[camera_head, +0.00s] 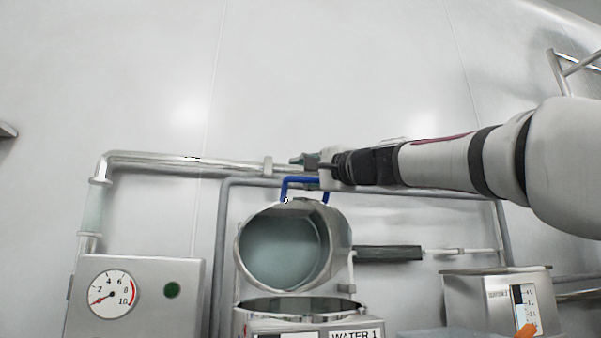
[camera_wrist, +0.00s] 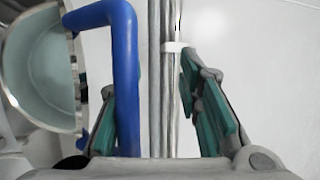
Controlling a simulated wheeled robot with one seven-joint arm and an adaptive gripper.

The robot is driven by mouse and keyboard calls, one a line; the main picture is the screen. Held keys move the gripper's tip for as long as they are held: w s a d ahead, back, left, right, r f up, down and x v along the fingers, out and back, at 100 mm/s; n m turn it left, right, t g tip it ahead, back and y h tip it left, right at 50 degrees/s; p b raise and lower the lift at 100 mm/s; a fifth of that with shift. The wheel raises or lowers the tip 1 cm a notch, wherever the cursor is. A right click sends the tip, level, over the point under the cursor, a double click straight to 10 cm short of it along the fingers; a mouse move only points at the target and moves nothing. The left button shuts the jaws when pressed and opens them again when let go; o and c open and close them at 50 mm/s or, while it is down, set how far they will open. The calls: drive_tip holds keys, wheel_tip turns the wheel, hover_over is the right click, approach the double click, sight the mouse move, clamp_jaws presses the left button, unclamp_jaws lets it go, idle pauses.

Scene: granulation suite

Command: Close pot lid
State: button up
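The pot (camera_head: 243,322) stands at the bottom centre in the head view, its mouth uncovered, with a "WATER 1" label on its front. Its round metal lid (camera_head: 285,248) stands tilted up above the back of the pot, its inside facing forward. A blue handle (camera_head: 305,181) sits at the lid's top edge. In the wrist view the lid (camera_wrist: 42,70) is at the left, with the handle (camera_wrist: 126,80) beside it. My gripper (camera_head: 310,163) is at the handle. Its teal-padded fingers (camera_wrist: 158,115) are apart; the handle's bar appears near the left finger. Contact is unclear.
A gauge box (camera_head: 135,298) with a green button stands at the left. A steel container (camera_head: 490,303) with a scale and something orange is at the right. Metal pipes (camera_head: 190,166) run along the wall behind the lid. The wall above is clear.

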drive_tip(key=shift+w+r, duration=0.1)
drive_tip(key=shift+w, duration=0.05)
drive_tip(key=s+d+f+b, duration=0.7)
drive_tip(key=s+d+b, duration=0.2)
drive_tip(key=s, duration=0.1)
drive_tip(key=shift+s+f, duration=0.2)
drive_tip(key=shift+s, duration=0.05)
idle(1.8)
drive_tip(key=shift+d+b, duration=0.1)
drive_tip(key=shift+b, duration=0.2)
